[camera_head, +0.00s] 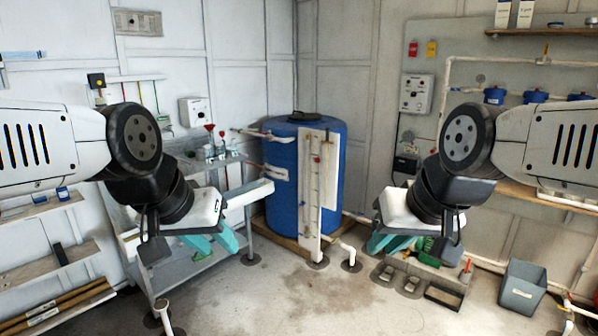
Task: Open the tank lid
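The large blue tank (283,190) stands in the back corner on a wooden base. Its dark lid (303,116) sits on top and looks closed. My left gripper (212,243) is in front of and left of the tank, lower than the lid. Its teal fingers are apart and nothing shows between them. My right gripper (391,243) is in front of and right of the tank, also low. Its teal fingers look apart and empty. Both grippers are clear of the tank.
A white panel with a clear tube (317,185) stands in front of the tank. White pipes (265,135) run to its left side. A metal shelf cart (190,270) is at left. A grey bin (522,287) stands at right. The middle floor is clear.

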